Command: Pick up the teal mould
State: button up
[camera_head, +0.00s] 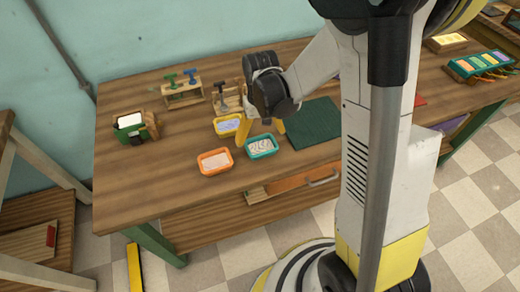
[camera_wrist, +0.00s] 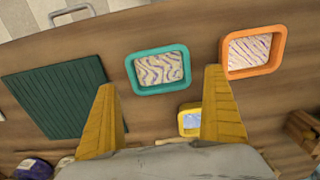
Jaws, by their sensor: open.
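The teal mould (camera_head: 261,146) is a small rounded rectangular tray with pale swirled contents, on the wooden table near its front edge. In the wrist view the teal mould (camera_wrist: 159,70) lies just beyond my fingertips, roughly centred between them. My gripper (camera_head: 261,132) is above the table beside the teal mould, with its yellow fingers spread. In the wrist view my gripper (camera_wrist: 159,78) is open and empty, its two fingers wide apart.
An orange mould (camera_head: 215,162) sits left of the teal one, and a yellow mould (camera_head: 229,125) behind it. A dark green ridged mat (camera_head: 313,122) lies to the right. Wooden stamp racks (camera_head: 182,93) stand at the back. The table's left front is bare.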

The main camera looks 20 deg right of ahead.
aim_at(261, 150)
notch_tip(261, 150, down, 5)
jog(key=b, duration=0.2)
jog(key=shift+s+f+b, duration=0.1)
jog(key=shift+f+b, duration=0.05)
jog(key=shift+b, duration=0.25)
jog(key=c, duration=1)
